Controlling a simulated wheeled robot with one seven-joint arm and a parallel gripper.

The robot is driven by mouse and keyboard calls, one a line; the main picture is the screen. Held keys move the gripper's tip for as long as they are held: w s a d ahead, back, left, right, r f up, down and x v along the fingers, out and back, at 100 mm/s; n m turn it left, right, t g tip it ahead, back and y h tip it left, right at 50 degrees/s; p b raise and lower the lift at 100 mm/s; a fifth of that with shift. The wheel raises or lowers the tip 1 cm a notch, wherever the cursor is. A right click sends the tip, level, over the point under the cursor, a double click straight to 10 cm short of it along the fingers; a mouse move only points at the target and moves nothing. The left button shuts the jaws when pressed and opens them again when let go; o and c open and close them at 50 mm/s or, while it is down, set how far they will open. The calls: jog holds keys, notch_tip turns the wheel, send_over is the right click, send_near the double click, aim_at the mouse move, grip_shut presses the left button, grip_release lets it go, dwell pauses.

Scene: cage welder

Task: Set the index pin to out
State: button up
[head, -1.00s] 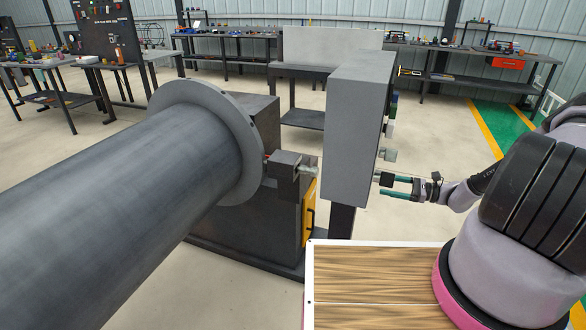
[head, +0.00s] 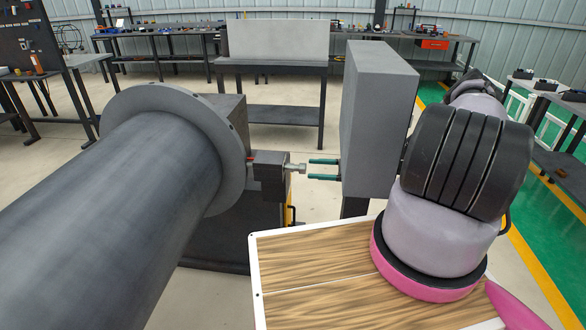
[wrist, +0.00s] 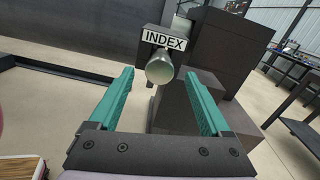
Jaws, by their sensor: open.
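The index pin (head: 296,168) is a pale metal round knob on a short stem. It sticks out to the right from a dark block (head: 269,175) beside the big flange. In the wrist view the knob (wrist: 160,70) faces me just below a white INDEX label (wrist: 164,39). My gripper (head: 310,169) is open, with two teal fingers pointing at the knob. In the wrist view the knob appears between and beyond the fingertips. In the head view the tips are just right of the knob, with a small gap. The grey box hides the rest of my gripper.
A tall grey box (head: 378,115) stands close in front of my wrist in the head view. A large dark cylinder with a flange (head: 185,135) fills the left. A wood-topped white-edged surface (head: 310,285) lies below. Workbenches line the back wall.

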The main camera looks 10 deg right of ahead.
aim_at(298, 167)
jog(key=x, duration=0.7)
jog(key=shift+a, duration=0.15)
grip_shut()
